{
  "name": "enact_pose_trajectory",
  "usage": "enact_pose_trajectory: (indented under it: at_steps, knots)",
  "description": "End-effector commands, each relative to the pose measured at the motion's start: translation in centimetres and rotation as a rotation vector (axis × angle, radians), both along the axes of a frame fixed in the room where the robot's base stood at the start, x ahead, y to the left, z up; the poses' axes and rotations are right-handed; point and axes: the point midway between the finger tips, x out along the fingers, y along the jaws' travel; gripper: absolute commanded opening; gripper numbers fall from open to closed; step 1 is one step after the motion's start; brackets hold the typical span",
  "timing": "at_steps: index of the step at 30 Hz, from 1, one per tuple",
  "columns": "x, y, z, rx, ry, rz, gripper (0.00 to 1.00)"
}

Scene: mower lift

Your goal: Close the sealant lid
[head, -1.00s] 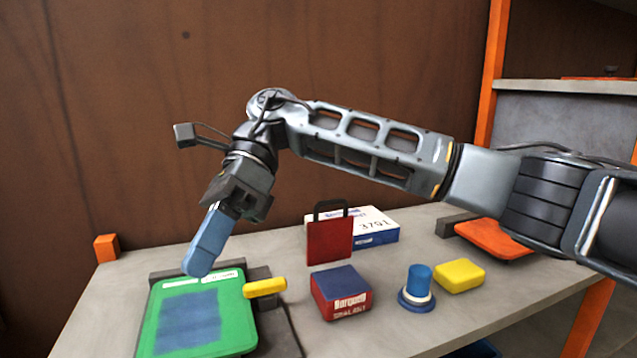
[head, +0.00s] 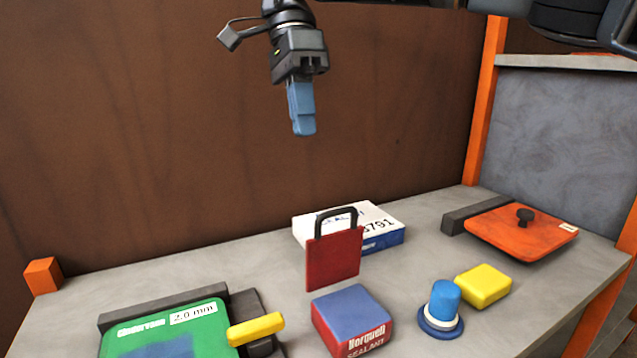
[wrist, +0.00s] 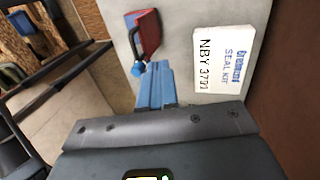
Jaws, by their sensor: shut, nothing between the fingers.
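The sealant box (head: 352,320) is red with a blue top face and white lettering, and sits near the front middle of the bench. A red panel (head: 333,260) with a dark loop handle (head: 337,220) stands upright at the back of the box; it looks like the raised lid. In the wrist view the red panel (wrist: 146,32) shows just beyond my fingertips. My gripper (head: 303,132) has blue fingers, is shut and empty, and hangs high above and behind the panel, apart from it. My fingers also show in the wrist view (wrist: 158,66).
A white seal kit box (head: 380,224) lies behind the panel. A blue knob (head: 442,305) and a yellow block (head: 484,285) are to the right. A green case (head: 165,335) with a yellow handle (head: 255,329) is at left, an orange lid (head: 525,232) at far right.

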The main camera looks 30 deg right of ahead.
Motion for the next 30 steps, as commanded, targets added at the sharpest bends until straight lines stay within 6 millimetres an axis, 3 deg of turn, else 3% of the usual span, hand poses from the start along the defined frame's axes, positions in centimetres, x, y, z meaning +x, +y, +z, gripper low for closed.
enact_pose_trajectory:
  at_steps: [12, 21, 30]
  knots:
    - [-2.4, 0.0, -7.9, 0.002, 0.003, 0.000, 0.00]
    - [-5.6, 0.0, -8.3, 0.002, 0.001, -0.001, 0.00]
    - [-6.2, 0.1, -8.5, 0.002, 0.000, 0.000, 0.00]
